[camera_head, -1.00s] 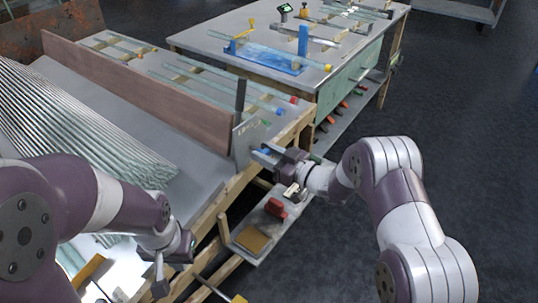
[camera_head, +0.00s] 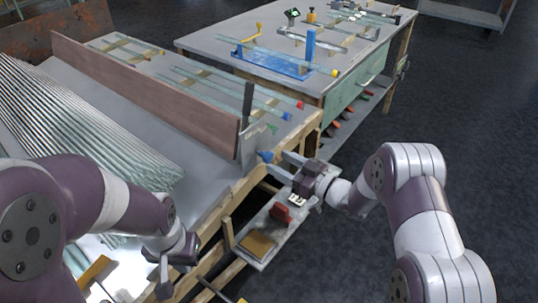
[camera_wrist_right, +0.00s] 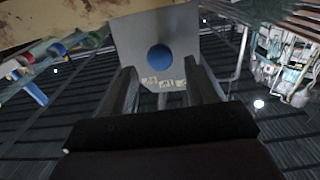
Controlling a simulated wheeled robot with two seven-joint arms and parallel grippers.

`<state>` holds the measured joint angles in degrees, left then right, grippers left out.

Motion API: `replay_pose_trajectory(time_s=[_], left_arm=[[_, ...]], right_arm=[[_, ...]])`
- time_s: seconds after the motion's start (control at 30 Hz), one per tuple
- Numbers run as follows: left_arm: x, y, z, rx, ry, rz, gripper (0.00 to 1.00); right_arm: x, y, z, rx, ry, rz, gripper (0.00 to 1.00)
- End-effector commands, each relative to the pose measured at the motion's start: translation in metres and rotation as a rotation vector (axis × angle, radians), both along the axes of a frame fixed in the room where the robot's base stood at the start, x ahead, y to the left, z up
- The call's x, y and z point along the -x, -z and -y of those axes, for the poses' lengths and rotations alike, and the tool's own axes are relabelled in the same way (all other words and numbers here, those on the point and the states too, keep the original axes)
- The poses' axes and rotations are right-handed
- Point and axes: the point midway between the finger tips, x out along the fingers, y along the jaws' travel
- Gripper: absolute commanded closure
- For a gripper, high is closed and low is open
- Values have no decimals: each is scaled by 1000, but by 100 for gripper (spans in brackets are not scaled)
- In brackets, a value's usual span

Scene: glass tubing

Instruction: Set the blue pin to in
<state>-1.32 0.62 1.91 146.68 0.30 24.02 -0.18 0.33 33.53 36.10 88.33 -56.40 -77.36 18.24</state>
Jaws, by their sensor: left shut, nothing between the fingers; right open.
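The blue pin (camera_head: 266,156) is a small blue knob on an upright grey plate (camera_head: 250,146) at the corner of the near bench. It shows as a round blue knob in the right wrist view (camera_wrist_right: 160,57), head-on against the plate. My right gripper (camera_head: 279,164) is open and empty, just to the right of the pin and apart from it. In the wrist view its fingers (camera_wrist_right: 163,85) stand on either side below the knob. How deep the pin sits cannot be told. My left gripper (camera_head: 164,282) is shut and empty at the lower left, far from the pin.
The near bench (camera_head: 205,170) carries glass tubes and a long brown board (camera_head: 140,90). A lower shelf (camera_head: 262,222) holds a red object (camera_head: 281,214) and a tan block (camera_head: 258,244). A second bench with a blue fixture (camera_head: 268,60) stands behind. Open floor lies right.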

Motion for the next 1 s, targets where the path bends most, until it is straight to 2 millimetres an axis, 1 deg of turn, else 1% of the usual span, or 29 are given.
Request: replay_pose_trajectory(time_s=[0.03, 0.1, 0.2, 0.3, 0.43, 0.83, 0.87, 0.93, 0.97, 1.0], left_arm=[[0, -4, 0, 0, 0, 0, 100], [0, -5, 0, 0, 0, 0, 100], [0, -7, 0, 0, 0, 0, 100], [0, -7, 0, 0, 0, 0, 100], [0, -8, 0, 0, 0, 0, 100], [0, -7, 0, 0, 0, 0, 100], [0, -7, 0, 0, 0, 0, 100], [0, -7, 0, 0, 0, 0, 100], [0, -7, 0, 0, 0, 0, 100], [0, -7, 0, 0, 0, 0, 100]], right_arm=[[7, -2, 13, 1, 5, -1, 43], [18, -2, 27, -1, 4, -1, 43], [30, -1, 43, -1, 3, -1, 43], [38, -1, 53, 0, 2, 1, 43], [42, 0, 57, 0, -1, 1, 43], [41, 0, 57, 2, -1, 3, 43], [41, 2, 57, 13, 2, 1, 43], [36, 17, 62, 80, 38, -32, 43], [33, 31, 68, 129, 75, -70, 43], [31, 54, 80, 208, 147, -149, 43]])
